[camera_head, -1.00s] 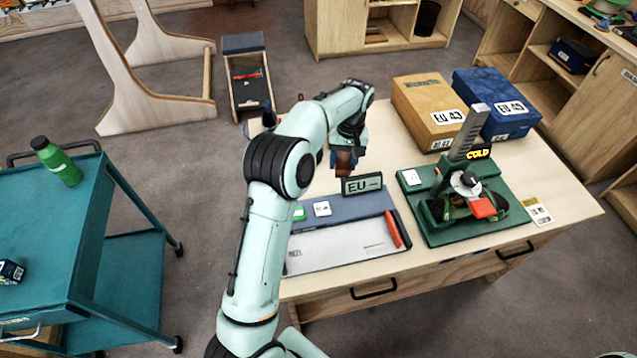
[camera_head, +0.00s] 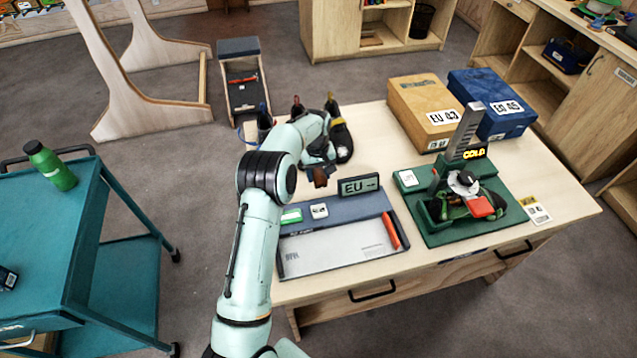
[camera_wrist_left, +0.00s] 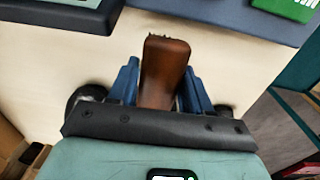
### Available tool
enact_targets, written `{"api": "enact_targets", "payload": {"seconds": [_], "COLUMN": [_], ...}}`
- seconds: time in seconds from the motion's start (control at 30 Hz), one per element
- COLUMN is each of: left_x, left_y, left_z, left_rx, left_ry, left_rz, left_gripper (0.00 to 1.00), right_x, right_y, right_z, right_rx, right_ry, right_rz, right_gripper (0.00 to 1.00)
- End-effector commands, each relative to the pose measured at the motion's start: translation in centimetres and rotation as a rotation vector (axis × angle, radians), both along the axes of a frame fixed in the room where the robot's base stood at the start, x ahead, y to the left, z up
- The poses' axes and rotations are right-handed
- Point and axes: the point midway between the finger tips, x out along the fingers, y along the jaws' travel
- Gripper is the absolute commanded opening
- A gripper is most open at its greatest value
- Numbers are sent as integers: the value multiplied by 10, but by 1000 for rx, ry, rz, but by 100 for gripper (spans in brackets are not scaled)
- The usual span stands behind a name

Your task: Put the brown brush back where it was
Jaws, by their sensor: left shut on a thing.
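The brown brush (camera_head: 320,178) is held in my left gripper (camera_head: 320,169), above the table just behind the blue-grey tray. In the left wrist view the brush (camera_wrist_left: 165,72) stands between the two blue fingers of the left gripper (camera_wrist_left: 162,90), which are shut on it. Its brown end points away from the wrist, towards the tray's edge. The rest of the brush is hidden by the gripper. My right gripper is in neither view.
The blue-grey tray (camera_head: 372,204) carries an "EU" sign (camera_head: 360,186), a green item, a white item and a red-orange stick (camera_head: 391,230). A green fixture (camera_head: 470,230) and two boxes stand right. Bare wood shows between shoes and boxes.

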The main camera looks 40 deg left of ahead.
Motion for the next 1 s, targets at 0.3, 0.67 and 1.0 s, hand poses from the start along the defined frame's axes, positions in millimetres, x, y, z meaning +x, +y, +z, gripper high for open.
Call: {"api": "enact_targets", "payload": {"seconds": [0.3, 0.67, 1.0], "left_x": [0, 1, 1], "left_y": [0, 0, 0], "left_z": [-31, -47, -50], "left_rx": [-1, 0, 0], "left_ry": [2, -3, -1], "left_rz": [0, 0, 0], "left_gripper": [24, 24, 74], "right_x": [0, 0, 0], "right_y": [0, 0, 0], "right_z": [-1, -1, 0], "right_rx": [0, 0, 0], "right_ry": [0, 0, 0], "right_rz": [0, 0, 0], "right_gripper": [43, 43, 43]}}
